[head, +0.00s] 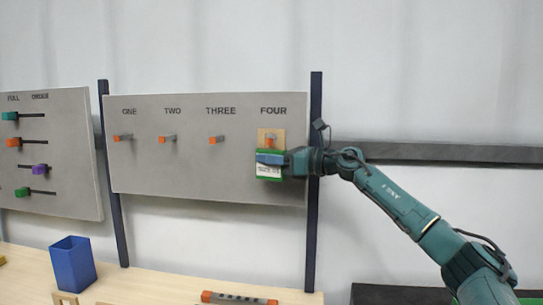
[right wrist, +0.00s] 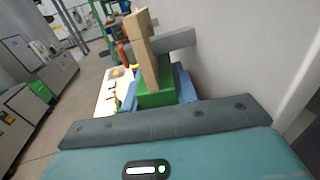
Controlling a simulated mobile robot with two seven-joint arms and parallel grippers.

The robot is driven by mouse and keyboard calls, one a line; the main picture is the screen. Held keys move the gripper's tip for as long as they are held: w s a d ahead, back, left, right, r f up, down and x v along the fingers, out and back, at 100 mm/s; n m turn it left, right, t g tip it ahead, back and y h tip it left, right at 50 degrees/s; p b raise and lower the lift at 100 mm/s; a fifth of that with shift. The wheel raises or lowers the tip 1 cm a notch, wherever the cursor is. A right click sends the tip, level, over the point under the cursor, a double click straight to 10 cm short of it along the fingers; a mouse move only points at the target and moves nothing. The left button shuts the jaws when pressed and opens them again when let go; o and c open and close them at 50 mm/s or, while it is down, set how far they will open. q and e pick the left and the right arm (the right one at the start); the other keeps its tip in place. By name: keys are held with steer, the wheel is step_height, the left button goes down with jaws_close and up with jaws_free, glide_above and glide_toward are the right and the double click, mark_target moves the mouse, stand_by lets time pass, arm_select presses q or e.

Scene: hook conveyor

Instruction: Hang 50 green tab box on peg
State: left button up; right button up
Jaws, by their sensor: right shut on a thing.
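The green tab box (head: 270,178) has a white label and a tan tab (head: 277,132) on top. It is upright at the peg (head: 270,140) under the word FOUR. The peg's orange tip shows in front of the tab. In the right wrist view the grey peg (right wrist: 174,40) stands out from the panel behind the tan tab (right wrist: 144,50), with orange on the tab's other side, so the tab appears to be around the peg. My right gripper (head: 268,158) is shut on the green box (right wrist: 155,98), coming from the right. My left gripper is out of view.
The grey panel (head: 205,185) has empty pegs under ONE (head: 123,137), TWO (head: 167,139) and THREE (head: 216,139). A dark post (head: 314,230) stands at its right edge. A second panel (head: 60,190) with coloured blocks is at left. A blue bin (head: 72,265) stands on the wooden table.

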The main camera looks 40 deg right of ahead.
steer(key=shift+w+d+f, duration=0.1)
steer(key=shift+d, duration=0.3)
steer(key=o, duration=1.1)
